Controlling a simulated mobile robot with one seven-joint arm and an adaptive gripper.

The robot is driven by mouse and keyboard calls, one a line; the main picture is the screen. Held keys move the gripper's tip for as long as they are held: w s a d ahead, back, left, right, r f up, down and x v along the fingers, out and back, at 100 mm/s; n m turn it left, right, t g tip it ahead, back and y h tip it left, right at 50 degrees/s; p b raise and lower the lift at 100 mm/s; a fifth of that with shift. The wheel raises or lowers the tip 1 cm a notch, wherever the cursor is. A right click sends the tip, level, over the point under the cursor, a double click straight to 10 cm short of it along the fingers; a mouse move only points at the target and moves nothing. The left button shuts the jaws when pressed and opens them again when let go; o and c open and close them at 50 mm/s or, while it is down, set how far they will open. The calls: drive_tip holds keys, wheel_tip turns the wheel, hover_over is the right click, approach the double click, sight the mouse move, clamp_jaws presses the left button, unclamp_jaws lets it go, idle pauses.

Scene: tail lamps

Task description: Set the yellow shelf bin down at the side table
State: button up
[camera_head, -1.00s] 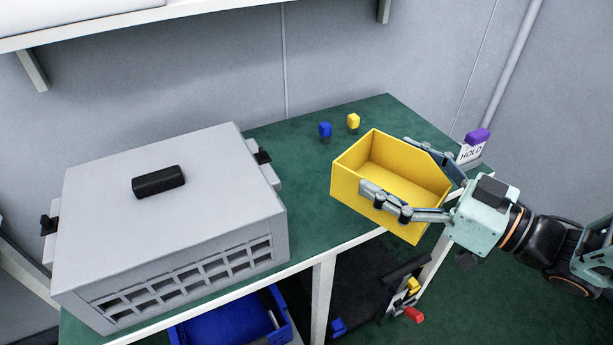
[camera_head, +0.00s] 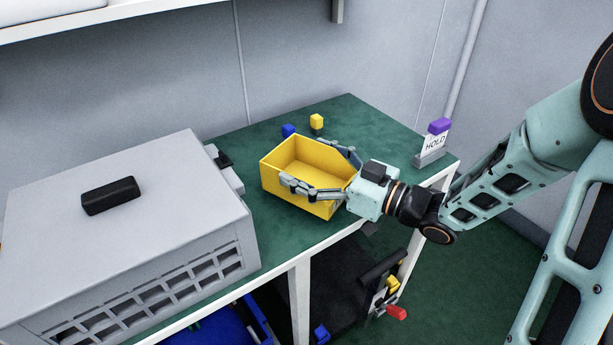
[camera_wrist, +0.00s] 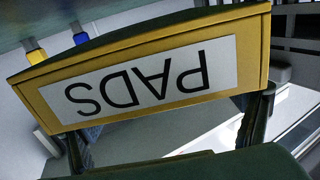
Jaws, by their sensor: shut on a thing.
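The yellow shelf bin (camera_head: 300,158) is at the green-topped side table (camera_head: 345,113), over its right half near the front edge. It looks roughly level and empty. I cannot tell whether its bottom touches the table top. My gripper (camera_head: 325,170) is shut on the bin, with one finger along its near side and one along its far side. In the wrist view the bin's end (camera_wrist: 150,80) fills the middle and carries a white label reading "PADS", upside down. A finger shows at either side below it.
A large grey case (camera_head: 135,230) with a black handle covers the table's left part. A "HOLD" sign (camera_head: 435,143) stands at the right corner. Green surface is free between bin and sign.

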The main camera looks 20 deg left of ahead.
sight(345, 189)
drive_tip(key=shift+f+b, duration=0.6)
drive_tip(key=shift+f, duration=0.95)
drive_tip(key=shift+f, duration=0.1)
drive_tip(key=shift+f, duration=0.15)
drive_tip(key=o, duration=1.1)
drive_tip(key=shift+o, duration=0.2)
drive_tip(key=shift+r, duration=0.3)
drive_tip(key=p+v, duration=0.2)
drive_tip(key=v, duration=1)
drive_tip(key=shift+p, duration=0.35)
